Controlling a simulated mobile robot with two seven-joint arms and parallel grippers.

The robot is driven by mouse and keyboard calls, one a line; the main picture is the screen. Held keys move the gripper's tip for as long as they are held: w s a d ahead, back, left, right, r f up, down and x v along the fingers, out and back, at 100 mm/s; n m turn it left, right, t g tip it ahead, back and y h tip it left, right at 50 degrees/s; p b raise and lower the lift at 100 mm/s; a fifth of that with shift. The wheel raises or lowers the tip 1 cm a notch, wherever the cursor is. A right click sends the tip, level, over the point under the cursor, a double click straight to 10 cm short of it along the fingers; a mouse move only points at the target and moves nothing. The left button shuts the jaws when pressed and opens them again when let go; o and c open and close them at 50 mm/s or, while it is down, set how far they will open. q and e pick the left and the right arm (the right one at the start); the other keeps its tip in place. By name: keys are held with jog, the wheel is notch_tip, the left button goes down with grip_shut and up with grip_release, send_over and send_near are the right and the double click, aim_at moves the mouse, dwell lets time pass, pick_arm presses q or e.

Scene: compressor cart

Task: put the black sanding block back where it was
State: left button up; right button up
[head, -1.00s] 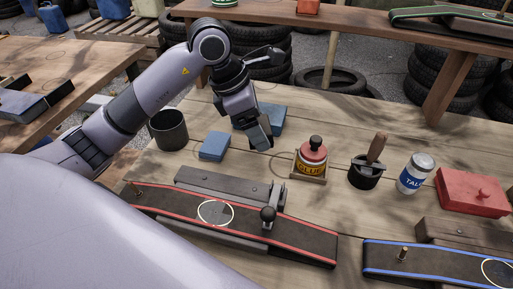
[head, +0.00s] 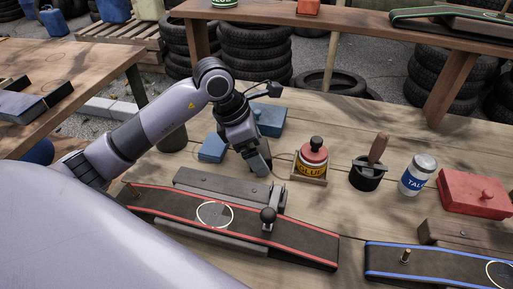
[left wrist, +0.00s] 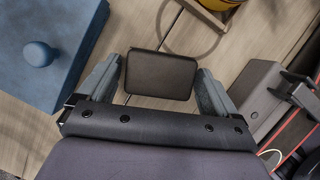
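The black sanding block (left wrist: 160,75) sits between the two fingers of my left gripper in the left wrist view. In the head view my left gripper (head: 262,162) is over the table, left of the glue pot (head: 312,160) and behind the red-edged sanding belt (head: 180,205). I cannot make out the block there. A thin ring mark (left wrist: 214,42) shows on the planks just beyond the block, running beside the glue pot's tray. My right gripper is not in view.
A dark cup (head: 172,138) is partly behind my arm. A brush pot (head: 366,173), talc can (head: 417,174) and red box (head: 472,192) stand right.

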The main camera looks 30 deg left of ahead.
pick_arm(q)
jog(key=shift+r, duration=0.25)
jog(key=p+v, duration=0.1)
jog(key=v, duration=1.1)
jog(key=shift+f, duration=0.1)
